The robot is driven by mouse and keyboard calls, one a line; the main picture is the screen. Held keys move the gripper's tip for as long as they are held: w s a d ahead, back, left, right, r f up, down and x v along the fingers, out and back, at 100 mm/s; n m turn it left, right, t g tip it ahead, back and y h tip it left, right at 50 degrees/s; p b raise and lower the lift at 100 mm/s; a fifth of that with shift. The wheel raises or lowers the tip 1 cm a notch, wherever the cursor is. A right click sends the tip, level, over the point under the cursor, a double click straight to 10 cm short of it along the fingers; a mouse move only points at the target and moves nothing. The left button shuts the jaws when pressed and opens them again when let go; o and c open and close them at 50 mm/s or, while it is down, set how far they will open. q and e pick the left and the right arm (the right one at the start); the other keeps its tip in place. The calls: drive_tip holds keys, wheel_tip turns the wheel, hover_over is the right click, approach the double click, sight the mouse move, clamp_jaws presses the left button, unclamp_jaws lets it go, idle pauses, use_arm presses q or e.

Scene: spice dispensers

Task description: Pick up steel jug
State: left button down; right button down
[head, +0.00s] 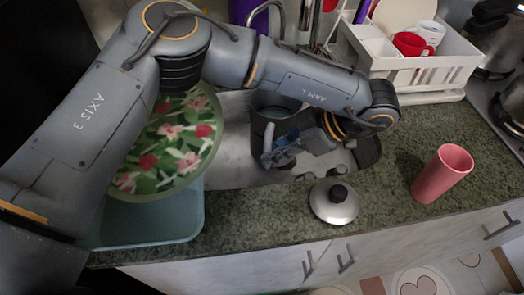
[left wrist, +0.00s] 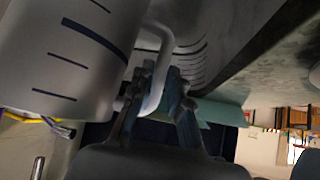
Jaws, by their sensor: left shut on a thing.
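The steel jug (head: 272,112) stands in or over the sink, partly hidden by my left arm. In the left wrist view the jug (left wrist: 62,55) is a large grey cylinder with dark measuring lines and a blue band. Its curved handle (left wrist: 153,40) runs down between the fingers. My left gripper (head: 277,153) is beside the jug in the head view. In the left wrist view the left gripper (left wrist: 160,88) is shut on the handle. I cannot tell whether the jug touches the sink floor. My right gripper is not in view.
A flowered bowl (head: 170,140) and a blue tub (head: 165,222) stand left of the sink (head: 232,150). A metal lid (head: 334,203) lies at the sink's front edge. A pink cup (head: 441,174) stands on the right counter (head: 385,225). A white dish rack (head: 445,70) is behind.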

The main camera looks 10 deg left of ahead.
use_arm(q)
drive_tip(key=d+r+p, duration=0.4)
drive_tip(key=r, duration=0.4)
drive_tip(key=shift+s+r, duration=0.15)
drive_tip(key=shift+r, duration=0.05)
idle(0.6)
